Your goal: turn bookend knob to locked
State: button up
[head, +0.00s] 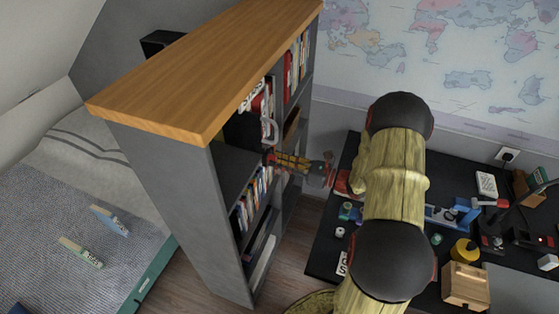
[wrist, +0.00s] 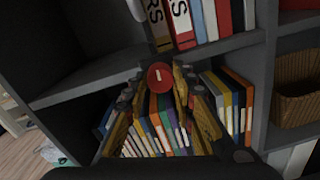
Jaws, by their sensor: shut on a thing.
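The red round knob (wrist: 160,76) shows in the wrist view with a short white mark on its face, close to upright in the picture. It sits between the fingertips of my gripper (wrist: 162,84), in front of the shelf board's edge. My gripper is shut on it. In the head view my gripper (head: 272,157) reaches left into the open side of the bookcase (head: 178,160), and the knob cannot be made out there. I cannot see any locked label, and the bookend's body is not clear.
Books (wrist: 180,22) stand on the shelf above and more books (wrist: 235,98) on the shelf below, close around my fingers. A wicker basket (wrist: 297,88) fills the right compartment. A cluttered black desk (head: 325,250) lies right of the bookcase, and a bed (head: 70,190) lies left.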

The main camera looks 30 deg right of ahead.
jog(key=m+p, duration=0.2)
jog(key=p, duration=0.1)
jog(key=m+p, duration=0.1)
jog(key=p, duration=0.1)
jog(key=shift+r+m, duration=0.25)
jog(key=shift+m, duration=0.15)
grip_shut()
jog(key=m+p, duration=0.4)
jog(key=p, duration=0.1)
jog(key=shift+f+m, duration=0.1)
jog(key=shift+m, duration=0.2)
jog(key=m+p, duration=0.4)
jog(key=m, duration=0.1)
jog(key=shift+d+g, duration=0.1)
jog(key=shift+g, duration=0.2)
jog(key=shift+f+m+p, duration=0.2)
jog(key=shift+m+p, duration=0.75)
jog(key=shift+m, duration=0.85)
grip_release()
jog(key=o, duration=1.1)
jog(key=shift+o, duration=0.2)
jog(key=shift+w, duration=0.1)
